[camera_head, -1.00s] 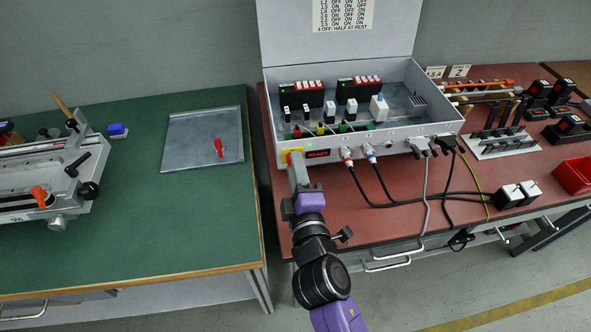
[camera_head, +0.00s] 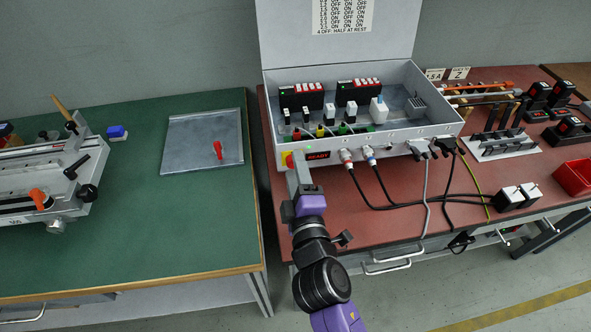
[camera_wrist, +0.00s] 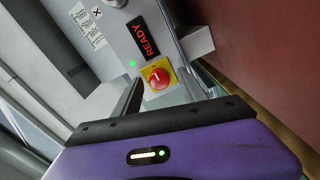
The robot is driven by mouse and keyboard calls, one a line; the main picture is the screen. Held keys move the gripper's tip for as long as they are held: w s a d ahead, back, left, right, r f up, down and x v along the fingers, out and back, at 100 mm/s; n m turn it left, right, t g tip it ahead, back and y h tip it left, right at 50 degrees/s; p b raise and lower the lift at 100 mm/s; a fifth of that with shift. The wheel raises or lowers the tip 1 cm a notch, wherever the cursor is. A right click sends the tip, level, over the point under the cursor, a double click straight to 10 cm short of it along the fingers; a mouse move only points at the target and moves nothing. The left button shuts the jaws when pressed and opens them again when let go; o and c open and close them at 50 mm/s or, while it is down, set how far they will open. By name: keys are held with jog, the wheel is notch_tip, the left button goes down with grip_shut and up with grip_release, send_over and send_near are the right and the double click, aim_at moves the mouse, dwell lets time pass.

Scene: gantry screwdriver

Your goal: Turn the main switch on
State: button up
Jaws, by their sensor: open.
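The main switch is a red round knob on a yellow square plate (camera_wrist: 158,76) on the front wall of the grey control box (camera_head: 408,139). In the head view its yellow plate (camera_head: 284,158) is mostly hidden behind my gripper. My gripper (camera_head: 297,168) is open at the left end of the box front, pointing at the switch. In the wrist view the knob lies beyond and between the fingers, with a dark finger to its left. I cannot tell whether the fingers touch the knob, nor which way its handle is turned.
A red-lettered READY display (camera_head: 318,155) sits right of the switch, and a green lamp (camera_wrist: 132,64) is lit near it. Cables (camera_head: 380,190) hang from the box front onto the red bench (camera_head: 310,215). A green bench (camera_head: 130,225) with a metal plate (camera_head: 190,140) stands left.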

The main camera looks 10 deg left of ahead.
jog(key=v, duration=0.7)
jog(key=shift+s+d, duration=0.15)
jog(key=shift+s, duration=0.25)
jog(key=s+d+r+m+g+h+p, duration=0.1)
jog(key=s+d+r+m+p, duration=0.1)
jog(key=s+d+m, duration=0.4)
jog(key=s+d+r+m+h+p, duration=0.2)
jog(key=s+d+m, duration=0.4)
jog(key=s, duration=0.9)
jog(key=s+d+r+m+g+h+p, duration=0.1)
jog(key=s+d+r+m+h, duration=0.1)
jog(key=s+d+m, duration=0.4)
jog(key=s+d, duration=0.4)
jog(key=s, duration=0.1)
jog(key=shift+d+g+p, duration=0.2)
jog(key=shift+g+p, duration=0.1)
jog(key=shift+p, duration=0.1)
